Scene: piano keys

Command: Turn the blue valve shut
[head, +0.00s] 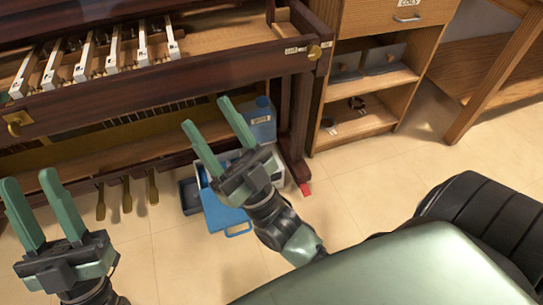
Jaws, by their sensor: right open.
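I see no blue valve that I can make out in the head view. My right gripper (205,113) is open and empty, with its green fingers pointing up toward the piano's lower front. My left gripper (28,182) is open and empty at the lower left, in front of the piano's pedals. A blue jug (262,128) and a blue case with a handle (226,214) are on the floor side near the piano's right leg. The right gripper partly hides the case and the items beside it.
The dark wooden piano (190,85) has several white-topped keys (84,58) in its open bed. Brass pedals (126,195) hang below. A wooden cabinet (358,128) stands right of it. A black padded seat (480,225) is at the right. Tiled floor (350,195) lies clear between.

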